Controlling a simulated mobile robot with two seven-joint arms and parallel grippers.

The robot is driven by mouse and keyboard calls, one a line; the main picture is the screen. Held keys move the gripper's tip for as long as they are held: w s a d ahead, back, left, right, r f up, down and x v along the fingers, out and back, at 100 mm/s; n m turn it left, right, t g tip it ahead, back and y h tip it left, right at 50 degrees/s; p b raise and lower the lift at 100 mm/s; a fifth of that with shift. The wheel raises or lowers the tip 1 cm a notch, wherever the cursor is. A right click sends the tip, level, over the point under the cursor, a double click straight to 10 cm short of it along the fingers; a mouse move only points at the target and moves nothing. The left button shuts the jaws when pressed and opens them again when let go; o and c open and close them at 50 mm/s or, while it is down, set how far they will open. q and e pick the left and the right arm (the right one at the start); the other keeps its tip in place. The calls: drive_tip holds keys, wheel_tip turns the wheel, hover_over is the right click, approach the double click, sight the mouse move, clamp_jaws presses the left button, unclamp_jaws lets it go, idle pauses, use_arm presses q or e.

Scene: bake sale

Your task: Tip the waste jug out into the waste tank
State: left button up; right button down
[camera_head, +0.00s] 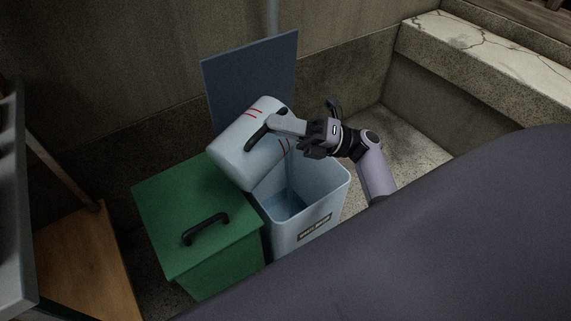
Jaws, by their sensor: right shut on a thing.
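The waste jug (239,151) is a pale grey-white vessel with red stripes and a dark handle. It is tilted well over, above the left and back part of the open waste tank (326,200). The tank is a light grey bin with a dark label on its front, and some bluish liquid shows at its bottom. Its flat blue-grey lid (250,75) stands up behind. My right gripper (276,127) is shut on the jug at its handle, above the tank. The jug's mouth is turned from view, and I cannot see any stream. My left gripper is not in view.
A green bin (190,205) with a closed lid and black handle stands against the tank's left side. A wooden shelf (85,265) is at the far left. A stone ledge (490,45) runs along the right. Bare floor (405,135) shows behind my right arm.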

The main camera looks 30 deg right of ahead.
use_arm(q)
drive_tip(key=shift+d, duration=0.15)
use_arm(e)
drive_tip(key=shift+w+d+f+m+t, duration=0.15)
drive_tip(key=shift+d+f+m+t, duration=0.25)
drive_tip(key=shift+d+t, duration=0.1)
use_arm(q)
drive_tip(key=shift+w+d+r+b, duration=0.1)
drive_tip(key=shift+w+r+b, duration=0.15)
drive_tip(key=shift+b, duration=0.1)
use_arm(e)
drive_tip(key=shift+w+d+f+m+t, duration=0.15)
drive_tip(key=shift+d+f+m+t, duration=0.15)
drive_tip(key=shift+d+f+m, duration=0.15)
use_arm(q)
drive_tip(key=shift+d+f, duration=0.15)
use_arm(e)
drive_tip(key=shift+w+d+f+m+t, duration=0.25)
drive_tip(key=shift+d+m+t, duration=0.3)
drive_tip(key=shift+m, duration=0.2)
